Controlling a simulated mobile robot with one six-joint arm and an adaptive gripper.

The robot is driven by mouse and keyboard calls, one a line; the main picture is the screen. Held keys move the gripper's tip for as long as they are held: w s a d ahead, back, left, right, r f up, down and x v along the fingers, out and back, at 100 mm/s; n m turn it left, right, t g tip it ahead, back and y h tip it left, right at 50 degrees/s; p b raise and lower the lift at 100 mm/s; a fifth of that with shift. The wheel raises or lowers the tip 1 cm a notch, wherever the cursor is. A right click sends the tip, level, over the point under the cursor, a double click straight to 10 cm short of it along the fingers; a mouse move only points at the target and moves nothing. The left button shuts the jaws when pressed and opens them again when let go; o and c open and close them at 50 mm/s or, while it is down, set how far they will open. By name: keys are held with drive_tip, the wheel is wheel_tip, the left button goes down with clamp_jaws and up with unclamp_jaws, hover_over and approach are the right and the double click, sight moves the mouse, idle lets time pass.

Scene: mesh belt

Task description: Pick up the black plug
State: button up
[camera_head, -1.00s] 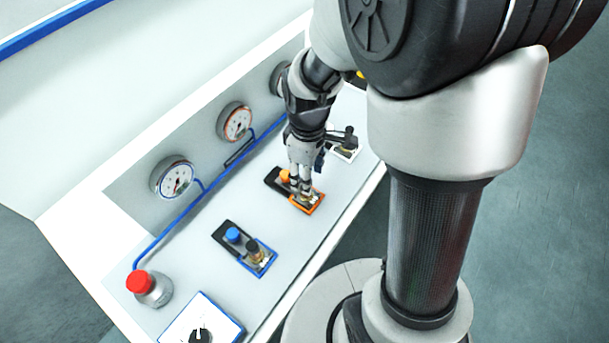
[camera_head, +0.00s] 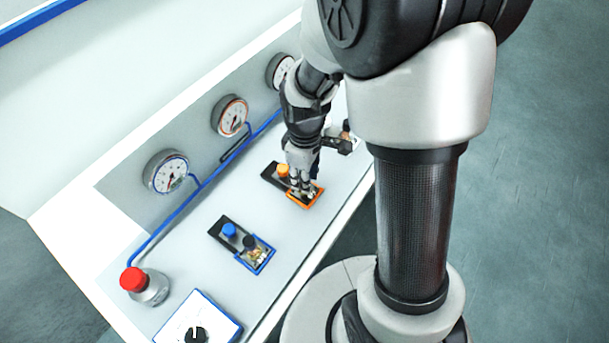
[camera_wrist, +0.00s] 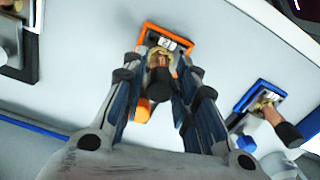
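A black plug (camera_wrist: 159,86) with a copper-coloured body stands at the orange-framed fixture (camera_wrist: 143,39), between my fingers in the wrist view. My gripper (camera_wrist: 163,66) is open around it, one finger on each side, with gaps visible. In the head view my gripper (camera_head: 303,190) is low over the orange-framed fixture (camera_head: 312,202) and hides the plug there. A second black-topped plug (camera_wrist: 287,131) stands at the blue-framed fixture (camera_wrist: 250,97). It also shows in the head view (camera_head: 250,242), apart from my gripper.
An orange cap (camera_head: 283,170) is close beside my gripper, and a blue cap (camera_head: 229,230) is on the blue-framed fixture. Another fixture with a dark handle (camera_head: 338,145) is beyond. A red button (camera_head: 133,280) and gauges (camera_head: 167,172) line the panel. The panel surface between fixtures is clear.

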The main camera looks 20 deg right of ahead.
drive_tip(key=c, duration=0.5)
drive_tip(key=shift+c, duration=0.2)
